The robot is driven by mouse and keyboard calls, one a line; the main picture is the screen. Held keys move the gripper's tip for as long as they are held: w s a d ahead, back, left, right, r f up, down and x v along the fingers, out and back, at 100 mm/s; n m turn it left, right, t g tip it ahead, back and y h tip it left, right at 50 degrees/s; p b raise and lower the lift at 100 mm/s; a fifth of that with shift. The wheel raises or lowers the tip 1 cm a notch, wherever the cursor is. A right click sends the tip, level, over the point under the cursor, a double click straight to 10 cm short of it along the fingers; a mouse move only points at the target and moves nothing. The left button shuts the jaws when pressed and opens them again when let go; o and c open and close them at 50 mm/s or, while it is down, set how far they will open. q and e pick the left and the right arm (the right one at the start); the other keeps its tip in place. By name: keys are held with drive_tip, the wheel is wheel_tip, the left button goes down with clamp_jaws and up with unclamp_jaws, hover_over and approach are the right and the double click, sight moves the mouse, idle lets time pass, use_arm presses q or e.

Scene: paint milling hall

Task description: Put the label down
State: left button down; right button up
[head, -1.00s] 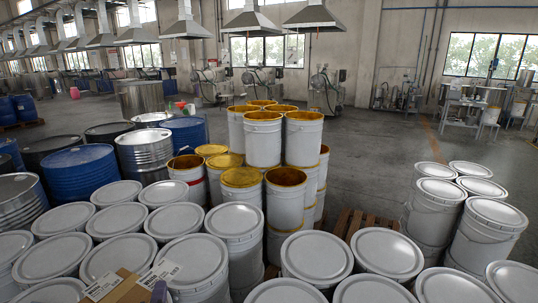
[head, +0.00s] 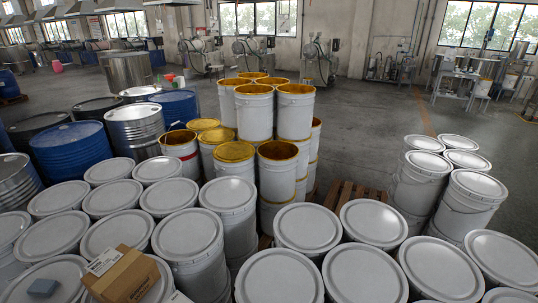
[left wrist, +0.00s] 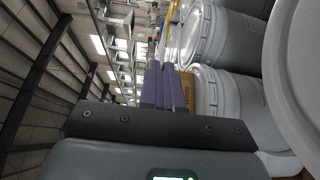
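The box (left wrist: 188,95) shows partly behind the fingers. My right gripper is in no view.
White lidded pails (head: 187,232) crowd the front. Stacked yellow-rimmed pails (head: 254,112) stand mid-view, with blue and steel drums (head: 74,160) at left.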

use_arm(q)
drive_tip(key=s+d+r+p, duration=0.1)
drive_tip(key=r+p, duration=0.9)
drive_tip(key=p, duration=0.2)
drive_tip(key=s+d+r+m+h+p, duration=0.1)
drive_tip(key=s+r+p, duration=0.1)
drive_tip(key=r+p, duration=0.9)
drive_tip(key=shift+s+d+h+p, duration=0.15)
drive_tip(key=shift+d+h+p, duration=0.15)
drive_tip(key=shift+p, duration=0.9)
